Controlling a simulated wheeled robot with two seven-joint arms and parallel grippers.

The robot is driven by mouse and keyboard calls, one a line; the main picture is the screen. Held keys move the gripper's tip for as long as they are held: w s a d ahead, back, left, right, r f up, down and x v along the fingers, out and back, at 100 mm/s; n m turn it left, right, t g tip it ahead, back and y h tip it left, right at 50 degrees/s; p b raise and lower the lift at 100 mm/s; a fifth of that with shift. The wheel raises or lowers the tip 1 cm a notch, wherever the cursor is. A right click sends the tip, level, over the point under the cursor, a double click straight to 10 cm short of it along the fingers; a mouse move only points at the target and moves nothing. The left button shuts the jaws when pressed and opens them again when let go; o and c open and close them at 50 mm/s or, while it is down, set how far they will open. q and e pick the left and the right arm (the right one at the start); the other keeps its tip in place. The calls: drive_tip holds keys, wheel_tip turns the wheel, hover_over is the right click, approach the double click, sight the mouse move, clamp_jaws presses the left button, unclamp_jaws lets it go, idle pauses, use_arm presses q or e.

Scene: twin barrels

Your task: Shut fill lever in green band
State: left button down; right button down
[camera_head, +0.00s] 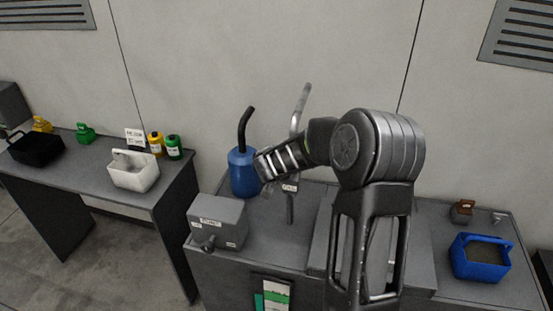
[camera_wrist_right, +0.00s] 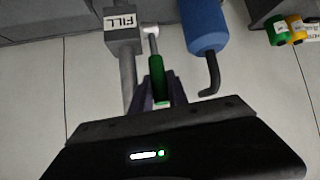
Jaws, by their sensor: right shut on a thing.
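The fill valve is a grey block with a FILL label (camera_wrist_right: 122,22) on a grey pipe (camera_wrist_right: 127,72), seen in the right wrist view. Its fill lever (camera_wrist_right: 160,78) has a pale stem and a green grip, and it runs roughly alongside the pipe. My right gripper (camera_wrist_right: 158,88) is shut on the green grip. In the head view my right gripper (camera_head: 276,162) is beside the blue barrel, and it hides the lever. A panel with white and green bands (camera_head: 276,292) is on the front of the bench, partly cut off. My left gripper is not in view.
The blue barrel (camera_head: 243,174) with a bent black pipe stands close left of my gripper. A grey box (camera_head: 218,222) is at the bench's front left. A blue basket (camera_head: 480,262) is at right. A white basket (camera_head: 134,172) and bottles stand on the left table.

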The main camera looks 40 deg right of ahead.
drive_tip(key=shift+r, duration=0.1)
drive_tip(key=c, duration=1.3)
unclamp_jaws()
drive_tip(key=shift+w, duration=0.1)
drive_tip(key=shift+f, duration=0.25)
